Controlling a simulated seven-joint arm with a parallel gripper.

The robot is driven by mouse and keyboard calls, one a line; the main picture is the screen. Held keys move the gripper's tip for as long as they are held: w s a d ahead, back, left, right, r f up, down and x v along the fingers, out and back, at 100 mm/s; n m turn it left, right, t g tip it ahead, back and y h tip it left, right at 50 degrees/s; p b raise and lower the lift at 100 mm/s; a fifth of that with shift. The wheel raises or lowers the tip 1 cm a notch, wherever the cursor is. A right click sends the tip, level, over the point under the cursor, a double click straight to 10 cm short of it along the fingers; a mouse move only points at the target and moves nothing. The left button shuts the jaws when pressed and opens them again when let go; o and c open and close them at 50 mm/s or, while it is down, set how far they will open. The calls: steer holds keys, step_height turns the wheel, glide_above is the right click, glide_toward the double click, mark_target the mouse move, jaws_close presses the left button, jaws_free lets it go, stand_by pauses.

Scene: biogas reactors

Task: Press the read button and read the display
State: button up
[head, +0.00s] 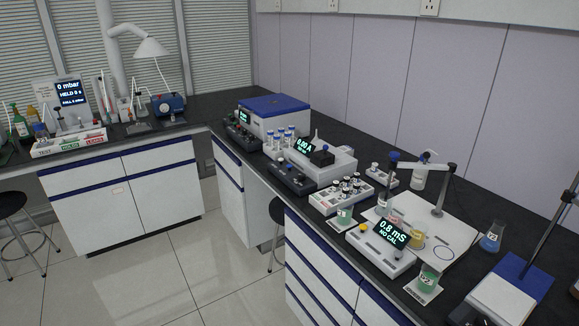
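Several devices with lit displays stand on the dark bench. The nearest is a white meter (372,247) at the lower right, its tilted display (391,231) reading "0.8 mS NO CAL". It has a yellow button (363,228) at its left and a small pale knob or button (398,254) at its front right. A white instrument (335,165) farther back has a display (304,147) that seems to read "0.00 A". A panel (68,91) at the far left shows "0 mbar" and "HELD 0 s". No label marks a read button legibly. My gripper is not in view.
A vial rack (342,196) and a blue-lidded box (275,103) line the bench. Stools (13,204) stand on open floor.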

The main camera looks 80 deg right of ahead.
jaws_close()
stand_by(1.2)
